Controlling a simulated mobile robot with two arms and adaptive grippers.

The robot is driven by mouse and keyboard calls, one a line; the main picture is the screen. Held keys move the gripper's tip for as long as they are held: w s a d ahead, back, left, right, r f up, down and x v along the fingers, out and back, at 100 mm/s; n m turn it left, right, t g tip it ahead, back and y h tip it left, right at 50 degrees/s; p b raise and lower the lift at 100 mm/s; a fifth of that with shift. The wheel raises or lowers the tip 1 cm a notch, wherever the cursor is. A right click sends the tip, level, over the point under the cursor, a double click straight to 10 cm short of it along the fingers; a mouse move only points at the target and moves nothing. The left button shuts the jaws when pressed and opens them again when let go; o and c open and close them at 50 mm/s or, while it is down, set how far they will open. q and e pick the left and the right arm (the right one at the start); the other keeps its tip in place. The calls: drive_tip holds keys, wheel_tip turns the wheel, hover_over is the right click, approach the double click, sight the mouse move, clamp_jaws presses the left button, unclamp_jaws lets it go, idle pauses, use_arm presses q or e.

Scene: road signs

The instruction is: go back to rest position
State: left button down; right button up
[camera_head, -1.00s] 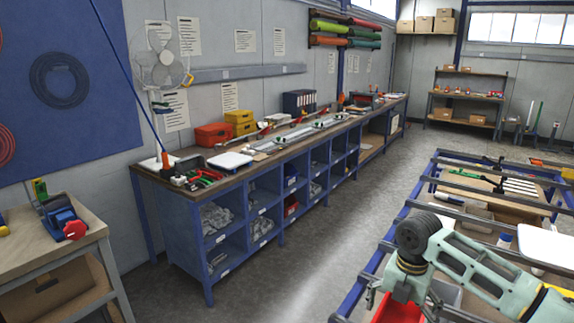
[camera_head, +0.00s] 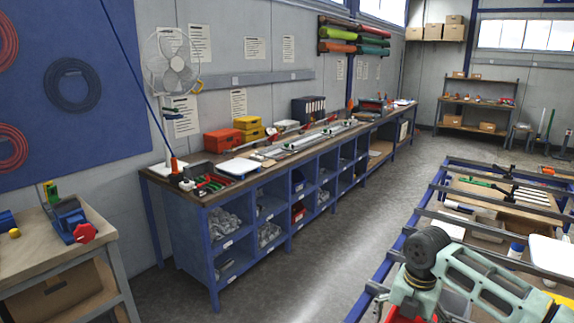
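A pale green arm link of mine with a dark round joint shows at the lower right, in front of a blue-framed table (camera_head: 407,232). Neither of my grippers can be seen in the head view. No left arm shows in the picture. The task names no loose object.
A long blue workbench (camera_head: 236,215) with shelves runs along the left wall, bearing a fan (camera_head: 173,64), red and yellow boxes and tools. A wooden table (camera_head: 50,250) with a blue vise (camera_head: 70,219) stands at the lower left. The grey floor (camera_head: 330,235) between benches is clear.

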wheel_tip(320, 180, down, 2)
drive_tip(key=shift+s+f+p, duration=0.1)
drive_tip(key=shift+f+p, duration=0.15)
drive_tip(key=shift+p, duration=0.55)
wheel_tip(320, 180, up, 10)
drive_tip(key=b, duration=0.4)
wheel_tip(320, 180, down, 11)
drive_tip(key=p, duration=0.3)
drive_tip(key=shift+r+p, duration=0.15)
drive_tip(key=shift+p, duration=0.2)
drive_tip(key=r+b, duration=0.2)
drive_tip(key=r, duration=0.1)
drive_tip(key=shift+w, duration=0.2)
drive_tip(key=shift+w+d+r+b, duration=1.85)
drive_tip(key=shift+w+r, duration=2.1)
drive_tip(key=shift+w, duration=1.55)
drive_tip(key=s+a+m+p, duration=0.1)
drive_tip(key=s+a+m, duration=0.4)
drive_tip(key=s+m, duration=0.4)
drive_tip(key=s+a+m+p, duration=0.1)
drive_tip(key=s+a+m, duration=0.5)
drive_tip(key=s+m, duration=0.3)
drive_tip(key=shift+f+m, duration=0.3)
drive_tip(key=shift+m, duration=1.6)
